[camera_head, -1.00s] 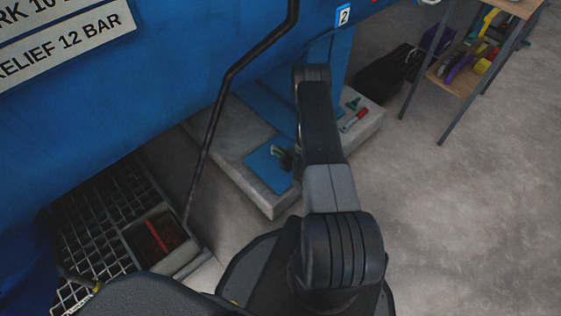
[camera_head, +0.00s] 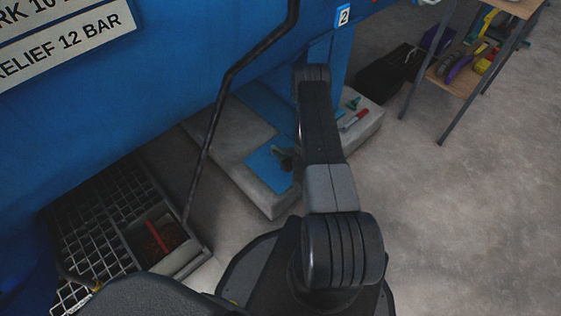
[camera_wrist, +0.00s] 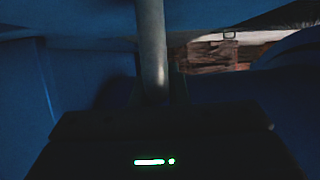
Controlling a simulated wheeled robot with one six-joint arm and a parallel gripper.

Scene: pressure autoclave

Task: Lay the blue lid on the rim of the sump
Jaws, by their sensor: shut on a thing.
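The blue lid (camera_head: 266,167) lies on the grey concrete plinth in the head view, flat as far as I can see. My gripper (camera_head: 284,157) is down at the lid's right part, shut on it; the grip point is small, dark and partly hidden by my arm. The wrist view is dark, with a grey bar (camera_wrist: 152,50) running down to my gripper (camera_wrist: 155,100) and blue surfaces around it. The sump (camera_head: 178,264) is the open box at lower left, beside a grating, with a red thing (camera_head: 157,238) inside.
A dark bent pipe (camera_head: 222,95) hangs between the sump and the plinth (camera_head: 272,205). The blue vessel (camera_head: 150,85) overhangs both. A red-and-white item (camera_head: 354,119) and a green one (camera_head: 353,103) lie on the plinth's right.

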